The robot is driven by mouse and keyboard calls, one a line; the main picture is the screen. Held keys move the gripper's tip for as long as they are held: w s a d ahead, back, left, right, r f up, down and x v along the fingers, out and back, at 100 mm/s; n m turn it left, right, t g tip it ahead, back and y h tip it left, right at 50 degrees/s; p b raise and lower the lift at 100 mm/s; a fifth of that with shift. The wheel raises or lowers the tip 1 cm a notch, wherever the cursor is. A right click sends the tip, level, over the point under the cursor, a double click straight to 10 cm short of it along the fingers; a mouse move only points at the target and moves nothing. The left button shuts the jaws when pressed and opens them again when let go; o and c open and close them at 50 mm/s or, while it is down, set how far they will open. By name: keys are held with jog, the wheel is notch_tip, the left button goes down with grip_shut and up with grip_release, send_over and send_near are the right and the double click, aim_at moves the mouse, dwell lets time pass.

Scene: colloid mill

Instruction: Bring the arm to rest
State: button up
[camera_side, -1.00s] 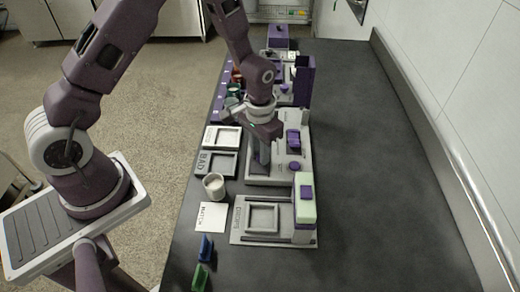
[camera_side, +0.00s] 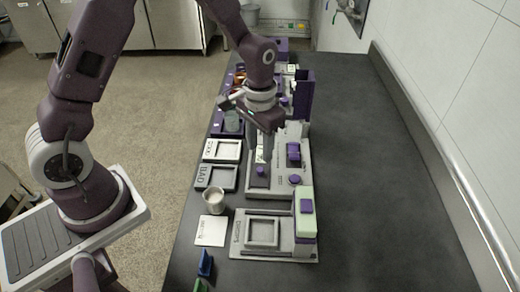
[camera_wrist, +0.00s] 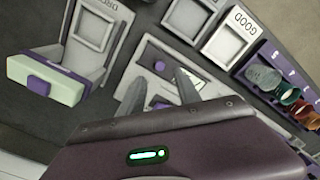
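My gripper (camera_side: 262,148) hangs fingers down over the left part of a grey machine base (camera_side: 258,187) with purple knobs. In the wrist view my gripper (camera_wrist: 161,76) shows two grey fingers standing apart, with nothing seen between them. The base also shows in the wrist view (camera_wrist: 147,66), beyond the fingertips. Whether the fingers touch anything on it I cannot tell, but they look to be above it. My arm is bent, reaching from its mount at the left over the bench.
A scale-like unit (camera_side: 262,255) stands in front, with a cup (camera_side: 213,201) and white card (camera_side: 210,231) to its left. Two trays, GOOD (camera_side: 222,150) and BAD (camera_side: 216,177), lie along the left edge. A jar rack (camera_wrist: 283,90) is behind them. The bench's right side (camera_side: 370,190) is clear.

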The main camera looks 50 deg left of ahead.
jog(key=s+r+t, duration=0.1)
jog(key=s+r, duration=0.3)
jog(key=r, duration=0.4)
jog(key=s+r+t, duration=0.2)
jog(key=s+r, duration=0.2)
jog(key=r, duration=0.5)
jog(key=s+a+r+t, duration=0.1)
jog(key=s+r, duration=0.3)
jog(key=s, duration=0.9)
jog(key=shift+s+r+t, duration=0.2)
jog(key=shift+r+t, duration=0.15)
jog(key=shift+t, duration=0.45)
